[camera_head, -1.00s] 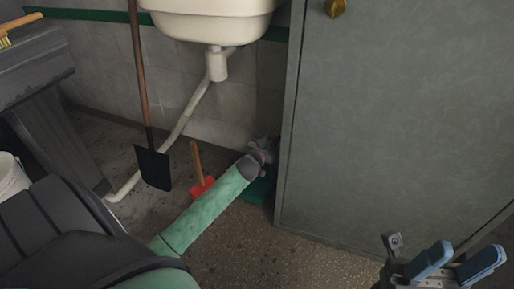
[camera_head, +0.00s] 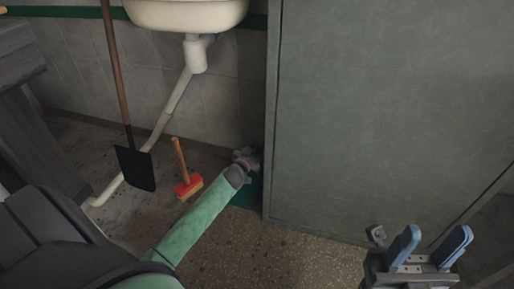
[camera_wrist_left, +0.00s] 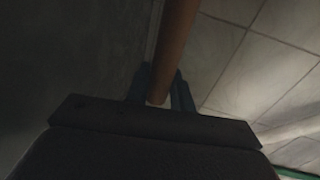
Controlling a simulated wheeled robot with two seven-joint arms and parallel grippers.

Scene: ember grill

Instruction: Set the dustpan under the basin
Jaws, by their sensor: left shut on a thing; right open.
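The basin (camera_head: 188,12) is cream and hangs on the wall at the top left, with a drain pipe (camera_head: 196,55) below it. The dustpan (camera_head: 246,194) shows as a small green patch by the cabinet's lower corner; my left forearm hides much of it. My left gripper (camera_head: 246,158) is low beside the cabinet, right of the basin and just above the green patch. In the left wrist view that gripper (camera_wrist_left: 160,88) is shut on a brown wooden handle (camera_wrist_left: 177,35). My right gripper (camera_head: 430,245) is open and empty at the lower right.
A red brush (camera_head: 187,187) with a wooden handle stands on the floor left of my left forearm. A black shovel (camera_head: 136,168) leans on the wall under the basin's left side. A grey cabinet (camera_head: 390,110) fills the right. Speckled floor (camera_head: 290,255) is clear in front.

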